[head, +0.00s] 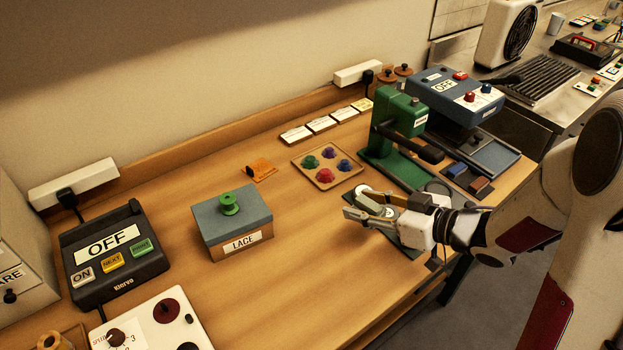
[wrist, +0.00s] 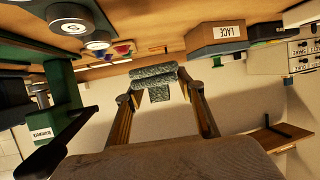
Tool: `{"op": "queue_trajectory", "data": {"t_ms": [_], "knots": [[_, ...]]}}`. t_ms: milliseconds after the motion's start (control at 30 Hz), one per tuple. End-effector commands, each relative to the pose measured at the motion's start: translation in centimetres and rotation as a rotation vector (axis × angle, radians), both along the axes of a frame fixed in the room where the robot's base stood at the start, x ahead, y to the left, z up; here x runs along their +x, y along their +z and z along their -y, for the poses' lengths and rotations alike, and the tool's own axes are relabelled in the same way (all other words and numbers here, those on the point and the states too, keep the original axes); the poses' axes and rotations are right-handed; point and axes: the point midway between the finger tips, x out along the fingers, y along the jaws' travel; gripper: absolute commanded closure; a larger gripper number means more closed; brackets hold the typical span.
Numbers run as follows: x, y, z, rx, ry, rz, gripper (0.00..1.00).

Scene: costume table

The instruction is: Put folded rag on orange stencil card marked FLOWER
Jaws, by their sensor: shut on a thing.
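My gripper (head: 355,203) is above the right part of the table, near the round-topped weights. In the wrist view, my gripper (wrist: 160,88) is shut on a grey-green speckled folded rag (wrist: 152,73), which lies across between the fingertips. The rag is hard to make out in the head view. The orange stencil card (head: 261,168) lies flat on the table, behind and left of my gripper and well apart from it, with a small dark thing at its left edge. Its marking is too small to read. A thin orange strip in the wrist view (wrist: 158,49) may be the card.
A grey-lidded LACE box (head: 234,225) with a green spool on top stands left of my gripper. A tray of coloured knobs (head: 328,168) lies right of the card. A green press (head: 398,130) stands behind my gripper. Bare table lies between box and gripper.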

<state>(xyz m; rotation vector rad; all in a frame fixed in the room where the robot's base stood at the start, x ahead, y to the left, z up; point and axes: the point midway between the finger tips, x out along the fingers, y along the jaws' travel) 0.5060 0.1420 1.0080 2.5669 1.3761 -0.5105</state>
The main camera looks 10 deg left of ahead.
Motion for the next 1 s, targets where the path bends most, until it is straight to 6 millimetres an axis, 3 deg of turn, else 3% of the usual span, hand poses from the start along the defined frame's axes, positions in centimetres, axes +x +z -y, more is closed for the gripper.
{"op": "queue_trajectory", "data": {"t_ms": [267, 467, 700, 1000], "knots": [[1.9, -0.1, -0.9, 0.001, -0.009, 0.001, 0.83], [5.3, -0.1, -2.9, 0.001, -0.03, 0.0, 0.83], [10.4, 0.4, -6.9, 0.001, -0.071, 0.001, 0.83], [15.2, 1.5, -13.2, 0.002, -0.124, 0.001, 0.83]]}}
